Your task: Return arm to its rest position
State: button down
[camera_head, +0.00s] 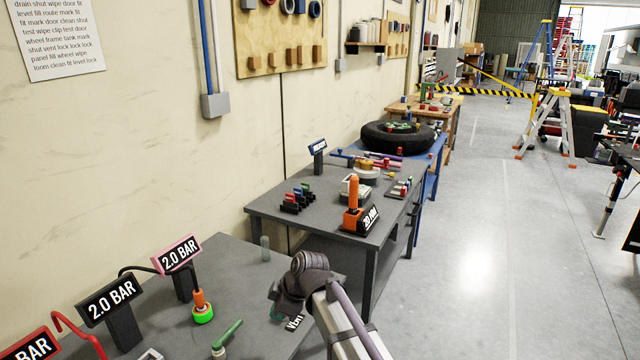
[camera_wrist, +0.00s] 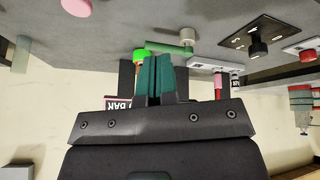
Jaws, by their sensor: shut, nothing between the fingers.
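My arm reaches up from the bottom of the head view, over the right edge of the near grey table (camera_head: 235,268). Its dark wrist hides most of my gripper there. In the wrist view my gripper (camera_wrist: 161,62) shows two teal fingers side by side, shut, with nothing held between them. A green-handled valve (camera_wrist: 170,48) shows just beyond the fingertips in the wrist view. An orange and green fitting (camera_wrist: 139,57) shows beside them. The wrist view looks upside down, with the tabletop at the top.
On the near table stand "2.0 BAR" signs (camera_head: 112,299), the orange and green fitting (camera_head: 202,307), the green-handled valve (camera_head: 228,337) and a translucent cylinder (camera_head: 265,248). A second grey table (camera_head: 290,190) with tools stands beyond.

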jog(key=s+d+m+h, duration=0.1)
jog(key=s+d+m, duration=0.4)
jog(key=d, duration=0.4)
jog(key=s+d+f+m+h, duration=0.1)
jog(key=s+d+m, duration=0.4)
jog(key=d, duration=0.5)
jog(key=s+d+f+m+g+h, duration=0.1)
jog(key=s+d+m+h, duration=0.2)
jog(key=d+m, duration=0.5)
jog(key=shift+s+d, duration=0.9)
jog(key=shift+d, duration=0.35)
